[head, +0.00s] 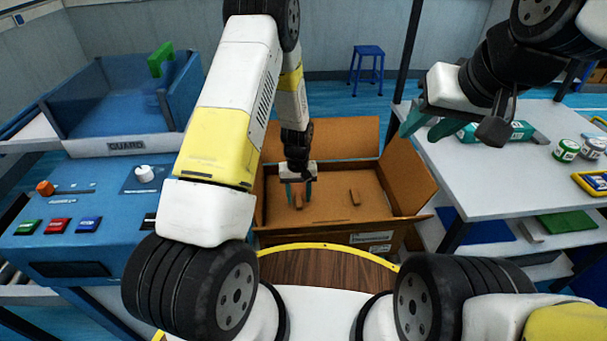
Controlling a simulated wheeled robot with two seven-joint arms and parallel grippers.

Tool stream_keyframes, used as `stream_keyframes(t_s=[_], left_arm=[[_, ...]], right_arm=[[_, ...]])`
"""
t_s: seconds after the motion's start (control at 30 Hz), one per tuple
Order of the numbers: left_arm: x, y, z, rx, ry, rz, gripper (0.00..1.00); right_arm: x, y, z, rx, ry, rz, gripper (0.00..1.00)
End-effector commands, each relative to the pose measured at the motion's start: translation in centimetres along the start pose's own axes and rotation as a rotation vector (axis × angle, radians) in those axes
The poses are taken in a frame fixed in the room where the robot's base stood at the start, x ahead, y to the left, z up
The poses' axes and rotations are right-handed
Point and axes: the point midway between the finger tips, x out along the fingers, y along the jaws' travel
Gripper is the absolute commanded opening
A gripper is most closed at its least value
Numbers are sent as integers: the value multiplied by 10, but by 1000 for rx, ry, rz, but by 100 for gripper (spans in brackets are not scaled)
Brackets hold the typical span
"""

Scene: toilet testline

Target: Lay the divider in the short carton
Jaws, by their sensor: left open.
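The open brown carton (412,183) stands in front of me with its flaps spread. Inside it a flat brown panel, which looks like the divider (328,207), lies below the rim with two small raised brown grips. My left gripper (298,194) points down into the carton, its teal fingers open on either side of the left grip. Whether the fingers touch that grip cannot be told. The right grip (354,197) is free. My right gripper (430,126) is raised over the left edge of the white table, empty, with its teal fingers apart.
A white table (490,190) on the right carries teal boxes, green-and-white tins (566,150) and a yellow-edged device (593,182). A blue control console (95,215) with buttons and a guard stands on the left. A blue stool (368,54) stands at the back.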

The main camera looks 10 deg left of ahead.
Motion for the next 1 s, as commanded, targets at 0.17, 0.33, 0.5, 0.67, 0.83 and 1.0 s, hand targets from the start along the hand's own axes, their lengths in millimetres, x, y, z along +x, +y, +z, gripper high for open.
stream_keyframes(t_s=[0.17, 0.33, 0.5, 0.67, 0.83, 1.0], left_arm=[[-12, 0, 0, 0, 1, 0, 45], [-42, 1, -1, 1, 4, 2, 45], [-67, 0, -1, 0, 2, 0, 45], [-77, 0, 0, 0, 0, 0, 45], [-94, -1, -1, 1, 12, 12, 45], [-161, -7, 4, 14, 67, 66, 45]], right_arm=[[0, 0, 0, 0, 0, 0, 36], [0, 0, 0, 0, 0, 0, 36], [0, 0, 0, 0, 0, 0, 36], [0, 0, 0, 0, 0, 0, 36], [0, 0, 0, 0, 0, 0, 36], [0, 0, 0, 0, 0, 0, 36]])
